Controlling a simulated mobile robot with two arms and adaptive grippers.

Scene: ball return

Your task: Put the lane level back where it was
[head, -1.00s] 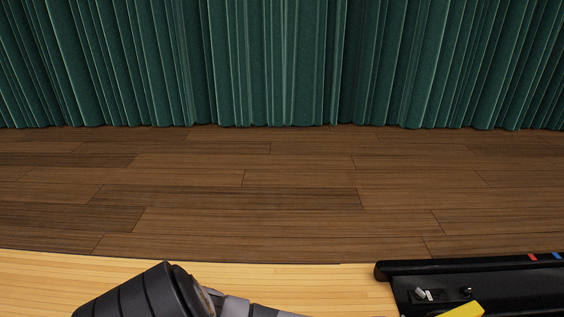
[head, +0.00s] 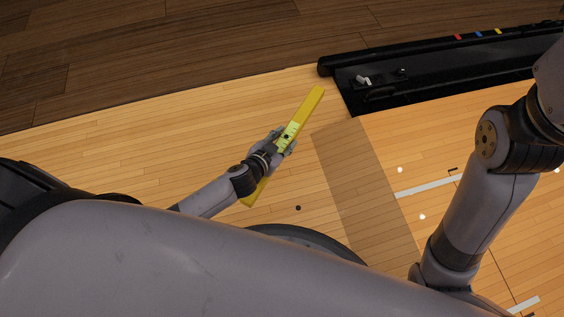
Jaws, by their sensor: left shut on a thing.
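The lane level (head: 311,103) is a long yellow bar with a pale green middle part, in the head view left of centre. My left gripper (head: 284,142) is shut on it around its middle. The level lies slanted in the picture, its upper end toward the black trough and its lower end near my wrist. I cannot tell whether it is touching the floor or held above it. My right arm shows at the right, but its gripper is out of view.
A long black trough (head: 450,76) with red, blue and yellow marks on its rim runs along the upper right. A darker strip (head: 362,190) crosses the light wood lane floor (head: 200,140), with white marks to its right. Floor left of the level is clear.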

